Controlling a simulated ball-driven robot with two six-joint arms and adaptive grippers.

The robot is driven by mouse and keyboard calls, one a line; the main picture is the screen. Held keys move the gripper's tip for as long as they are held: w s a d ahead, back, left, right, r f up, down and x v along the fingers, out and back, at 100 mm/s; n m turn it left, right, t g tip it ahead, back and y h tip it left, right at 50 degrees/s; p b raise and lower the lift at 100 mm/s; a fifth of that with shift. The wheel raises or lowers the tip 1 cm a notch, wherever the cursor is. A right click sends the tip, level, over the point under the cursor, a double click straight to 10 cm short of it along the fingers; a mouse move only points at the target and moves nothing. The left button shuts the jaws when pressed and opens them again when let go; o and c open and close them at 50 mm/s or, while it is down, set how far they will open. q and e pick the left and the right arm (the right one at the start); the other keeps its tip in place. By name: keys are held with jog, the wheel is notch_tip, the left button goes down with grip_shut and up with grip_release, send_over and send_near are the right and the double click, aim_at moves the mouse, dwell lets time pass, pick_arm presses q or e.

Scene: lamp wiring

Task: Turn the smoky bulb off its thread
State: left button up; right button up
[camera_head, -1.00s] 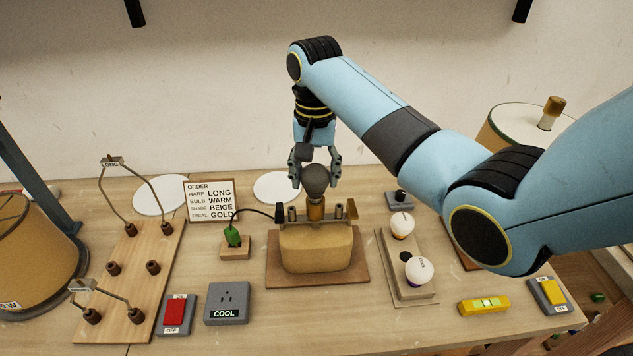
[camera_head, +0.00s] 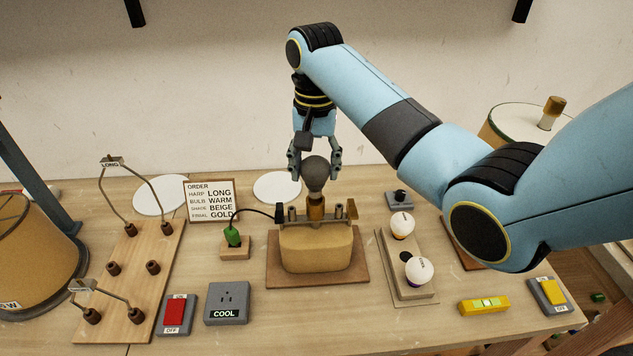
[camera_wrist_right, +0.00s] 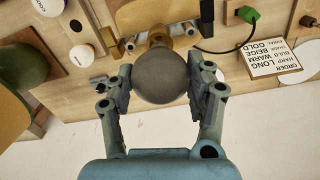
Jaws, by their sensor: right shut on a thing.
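The smoky bulb (camera_head: 315,177) is a dark grey globe above the brass socket (camera_head: 316,212) of the tan lamp base (camera_head: 316,250). My right gripper (camera_head: 315,162) comes down from above and is shut on the bulb, a finger on each side. In the right wrist view the bulb (camera_wrist_right: 162,76) sits between the two fingers, and its brass neck (camera_wrist_right: 158,38) shows beyond it. The bulb looks upright and in line with the socket; whether its thread is still engaged I cannot tell. My left gripper is not in view.
Two white bulbs (camera_head: 419,270) stand in a holder (camera_head: 390,265) to the right. An order card (camera_head: 209,202) stands at the back left, beside a green plug (camera_head: 232,236) with a black cord. A harp board (camera_head: 135,275) and a shade (camera_head: 38,250) are at the left.

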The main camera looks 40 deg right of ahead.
jog(key=shift+r, duration=2.05)
